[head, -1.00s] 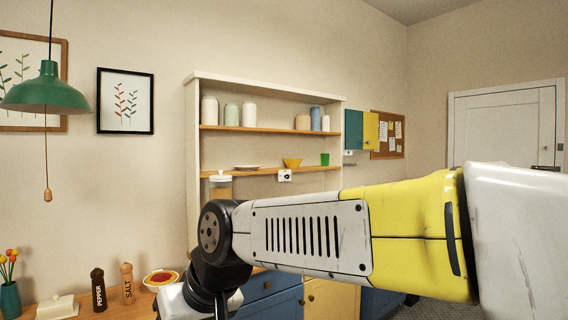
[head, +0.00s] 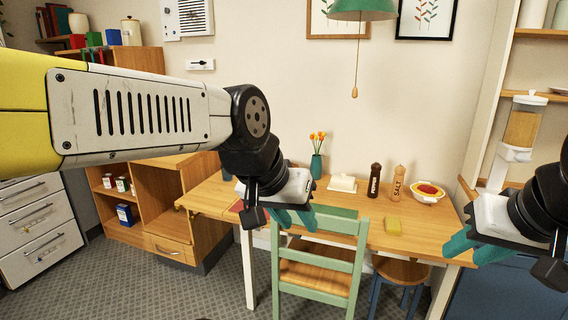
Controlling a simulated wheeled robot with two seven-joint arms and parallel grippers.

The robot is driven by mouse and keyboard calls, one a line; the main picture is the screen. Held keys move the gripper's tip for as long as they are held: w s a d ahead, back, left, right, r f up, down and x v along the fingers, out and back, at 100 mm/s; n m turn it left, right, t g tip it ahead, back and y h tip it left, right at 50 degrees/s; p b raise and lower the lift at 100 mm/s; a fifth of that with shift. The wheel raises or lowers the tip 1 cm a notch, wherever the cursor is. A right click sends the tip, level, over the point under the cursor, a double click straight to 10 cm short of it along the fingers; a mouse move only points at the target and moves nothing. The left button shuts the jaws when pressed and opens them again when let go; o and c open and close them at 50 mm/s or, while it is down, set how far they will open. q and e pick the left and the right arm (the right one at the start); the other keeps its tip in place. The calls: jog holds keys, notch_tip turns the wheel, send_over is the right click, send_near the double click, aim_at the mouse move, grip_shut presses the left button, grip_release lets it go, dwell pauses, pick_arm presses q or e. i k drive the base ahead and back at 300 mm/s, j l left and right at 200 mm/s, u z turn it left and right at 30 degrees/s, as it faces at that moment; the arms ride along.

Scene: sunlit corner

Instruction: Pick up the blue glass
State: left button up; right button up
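I cannot make out a blue glass for certain. A small bluish shape (head: 227,168) shows at the table's left end, partly hidden behind my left arm, and I cannot tell what it is. My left gripper (head: 296,226) has teal fingers that look apart and empty, above the wooden table (head: 350,218) near the green chair's back. My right gripper (head: 466,258) is at the table's right end, its teal fingers apart with nothing between them.
A green chair (head: 318,275) and stool (head: 402,272) stand at the front edge. A cereal dispenser (head: 521,128) is at right.

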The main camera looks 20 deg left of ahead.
aim_at(226, 176)
jog(key=i+j, duration=0.25)
jog(key=j, duration=0.35)
jog(key=i+j+u, duration=0.1)
jog(key=i+j, duration=0.15)
jog(key=j, duration=0.35)
jog(key=i+j+u, duration=0.1)
jog(key=i+j, duration=0.15)
jog(key=j, duration=0.3)
jog(key=i+j, duration=0.25)
jog(key=j, duration=0.35)
jog(key=i+j+u, duration=0.1)
jog(key=i+j, duration=0.2)
jog(key=j, duration=0.25)
jog(key=i+j, duration=0.3)
jog(key=j, duration=0.2)
jog(key=i+j+u, duration=0.1)
jog(key=i+j, duration=0.2)
jog(key=j, duration=0.25)
jog(key=i+j+u, duration=0.1)
jog(key=i+j, duration=0.2)
jog(key=j, duration=0.2)
